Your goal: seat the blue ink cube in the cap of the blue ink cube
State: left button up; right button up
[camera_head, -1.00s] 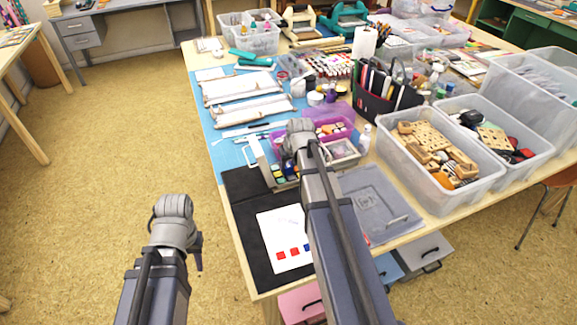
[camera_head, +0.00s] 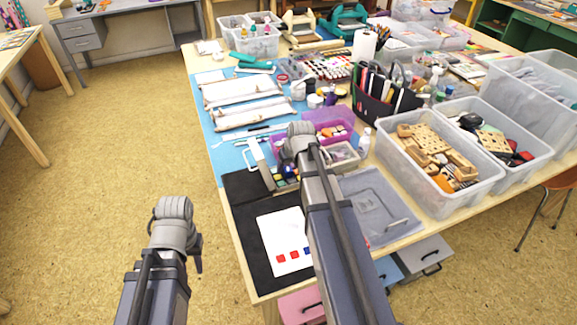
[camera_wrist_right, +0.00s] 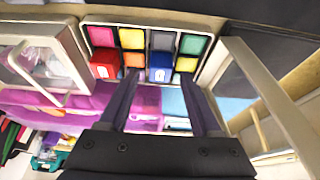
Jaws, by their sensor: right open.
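The blue ink cube (camera_wrist_right: 160,74) sits in the front row of an open tray (camera_wrist_right: 205,22) of coloured ink pads in the right wrist view. A red cube (camera_wrist_right: 104,71) is to its left, with an orange pad between them. My right gripper (camera_wrist_right: 160,88) is open, its two fingers apart on either side of the blue cube's line; contact is not visible. I cannot make out the blue cube's cap. In the head view my right wrist hides most of the tray. My left gripper (camera_head: 198,263) hangs over the floor left of the table, its fingers too small to read.
A purple box (camera_head: 328,122) and a small clear-lidded box (camera_head: 345,156) stand beside the tray. A paper (camera_head: 284,240) with red and blue stamp squares lies on a black mat (camera_head: 247,225). Clear bins (camera_head: 440,205) crowd the right.

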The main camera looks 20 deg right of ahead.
pick_arm(q)
notch_tip(320, 180, up, 7)
jog(key=p, duration=0.6)
jog(key=shift+f, duration=0.2)
pick_arm(e)
jog(key=v, duration=0.7)
jog(key=shift+w+d, duration=0.25)
jog(key=shift+r, duration=0.1)
